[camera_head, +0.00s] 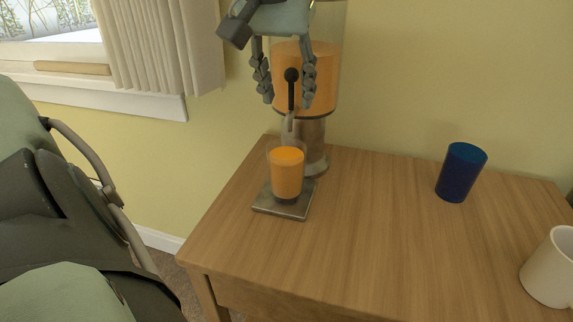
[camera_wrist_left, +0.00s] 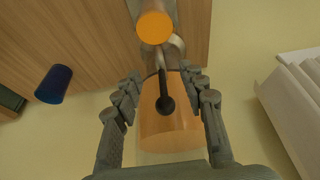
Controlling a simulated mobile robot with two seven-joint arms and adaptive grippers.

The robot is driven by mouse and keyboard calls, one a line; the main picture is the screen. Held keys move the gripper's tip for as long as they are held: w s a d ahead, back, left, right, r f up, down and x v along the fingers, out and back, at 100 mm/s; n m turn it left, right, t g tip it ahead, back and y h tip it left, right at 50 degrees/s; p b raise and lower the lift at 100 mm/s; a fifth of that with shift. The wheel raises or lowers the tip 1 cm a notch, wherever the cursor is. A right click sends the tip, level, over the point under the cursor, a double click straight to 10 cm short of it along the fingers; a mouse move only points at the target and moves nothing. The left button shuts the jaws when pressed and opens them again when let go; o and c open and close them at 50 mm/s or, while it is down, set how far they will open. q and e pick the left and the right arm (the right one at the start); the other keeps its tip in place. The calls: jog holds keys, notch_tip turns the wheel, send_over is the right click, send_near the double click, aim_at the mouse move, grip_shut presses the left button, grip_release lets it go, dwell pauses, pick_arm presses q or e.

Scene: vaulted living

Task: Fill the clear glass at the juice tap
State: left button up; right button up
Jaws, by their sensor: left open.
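The clear glass (camera_head: 287,176) stands upright on the metal drip tray (camera_head: 267,206) under the tap spout (camera_head: 288,122), holding orange juice almost to its rim. The glass (camera_wrist_left: 154,28) also shows in the left wrist view. The juice dispenser (camera_head: 327,80) has a clear tank of orange juice and a black-knobbed tap lever (camera_head: 291,76), which looks upright. I see no clear stream between spout and glass. My left gripper (camera_head: 287,102) is open in front of the tank, with a finger on each side of the lever (camera_wrist_left: 163,104) and apart from it. My right gripper is out of view.
The dispenser stands at the back left of the wooden table (camera_head: 370,235). A dark blue cup (camera_head: 461,172) stands at the right, with a white mug (camera_head: 549,268) at the front right edge. The table middle is clear. A curtain (camera_head: 165,45) and window are at the left.

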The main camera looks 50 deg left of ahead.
pick_arm(q)
jog(key=shift+r, duration=0.1)
notch_tip(320, 180, up, 5)
jog(key=p, duration=0.4)
jog(key=shift+f, duration=0.2)
jog(key=shift+r+p, duration=0.4)
jog(key=shift+r, duration=0.25)
jog(key=v, duration=1.2)
